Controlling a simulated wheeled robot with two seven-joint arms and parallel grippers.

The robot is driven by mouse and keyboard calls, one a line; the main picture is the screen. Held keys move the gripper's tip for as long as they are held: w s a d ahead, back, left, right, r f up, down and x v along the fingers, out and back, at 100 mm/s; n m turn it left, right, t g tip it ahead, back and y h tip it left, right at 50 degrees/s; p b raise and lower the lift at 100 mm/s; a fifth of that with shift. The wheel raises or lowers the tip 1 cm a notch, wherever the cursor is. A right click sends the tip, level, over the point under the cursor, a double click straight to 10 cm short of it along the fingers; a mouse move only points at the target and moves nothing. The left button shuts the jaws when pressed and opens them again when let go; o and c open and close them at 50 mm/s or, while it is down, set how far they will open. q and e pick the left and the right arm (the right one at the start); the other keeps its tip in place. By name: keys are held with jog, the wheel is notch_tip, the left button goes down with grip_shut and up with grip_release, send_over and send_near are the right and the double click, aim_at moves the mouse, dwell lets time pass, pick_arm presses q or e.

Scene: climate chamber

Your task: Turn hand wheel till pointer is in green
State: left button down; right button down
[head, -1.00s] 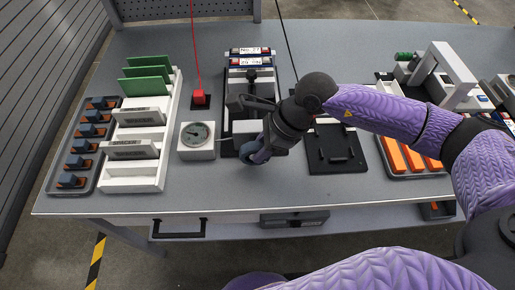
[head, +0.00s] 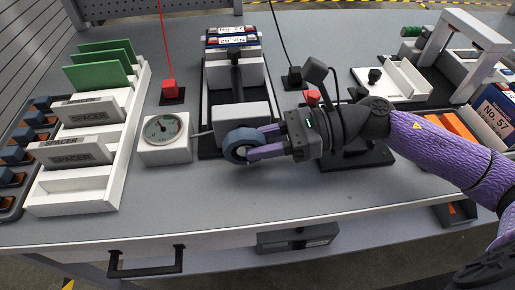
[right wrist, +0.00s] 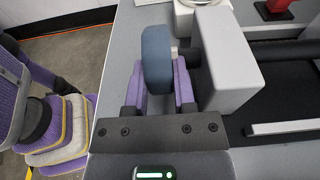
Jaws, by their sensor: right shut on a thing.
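The hand wheel (head: 236,146) is a blue-grey ring on the front of a light grey block (head: 240,116). My right gripper (head: 258,144) reaches in from the right with its purple fingers shut on the wheel's rim. In the right wrist view the wheel (right wrist: 156,58) stands between the two fingers, beside the grey block (right wrist: 226,60). The gauge (head: 162,129) is a white box with a round dial, left of the wheel. Its dark pointer leans to the upper left; the coloured zones are too small to tell. My left gripper is out of view.
A white rack (head: 72,185) with spacers and green plates stands left of the gauge. A red block (head: 169,90) on a black base is behind it. A black fixture (head: 365,158) lies under my right forearm. The bench front (head: 200,215) is clear.

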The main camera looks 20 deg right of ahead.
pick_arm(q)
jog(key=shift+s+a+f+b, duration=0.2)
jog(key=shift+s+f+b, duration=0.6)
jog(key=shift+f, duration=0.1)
pick_arm(e)
jog(key=shift+f+y, duration=0.3)
jog(key=shift+y, duration=0.4)
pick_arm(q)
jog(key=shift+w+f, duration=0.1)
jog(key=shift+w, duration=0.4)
pick_arm(e)
jog(key=c, duration=0.7)
grip_release()
jog(key=shift+r, duration=0.1)
